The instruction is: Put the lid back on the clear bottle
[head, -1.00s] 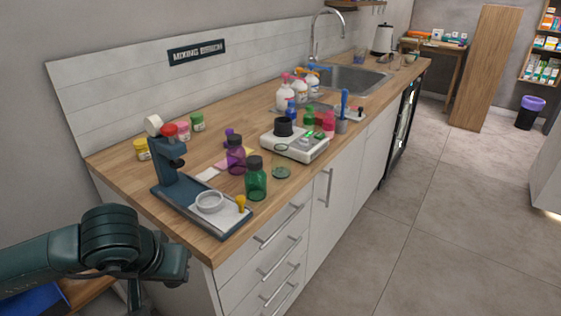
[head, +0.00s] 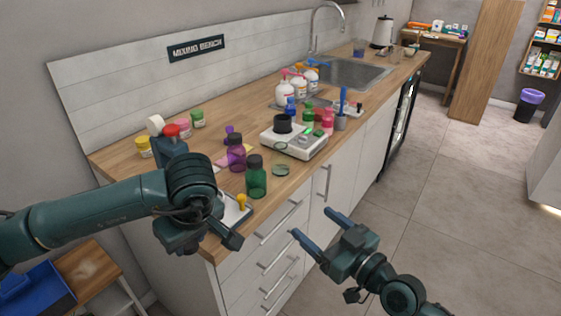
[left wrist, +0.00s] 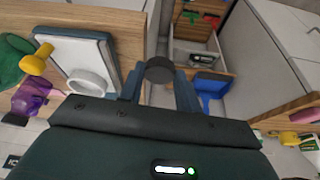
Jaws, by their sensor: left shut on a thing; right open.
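My left gripper (head: 232,238) is over the near corner of the counter. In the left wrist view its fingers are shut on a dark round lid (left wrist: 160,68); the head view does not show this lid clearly. My right gripper (head: 312,222) is open and empty, in front of the drawers. A green bottle (head: 256,182) and a purple bottle (head: 236,158), both with dark caps, stand upright on the counter, right of and beyond my left gripper. I cannot pick out a clear, uncapped bottle in either view.
A tray with a white dish (left wrist: 88,82) and a yellow stopper (head: 241,202) lies near the counter's front corner. A white scale (head: 300,141), a flat green disc (head: 281,170) and several small jars stand further along. A blue bin (head: 32,288) is at lower left.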

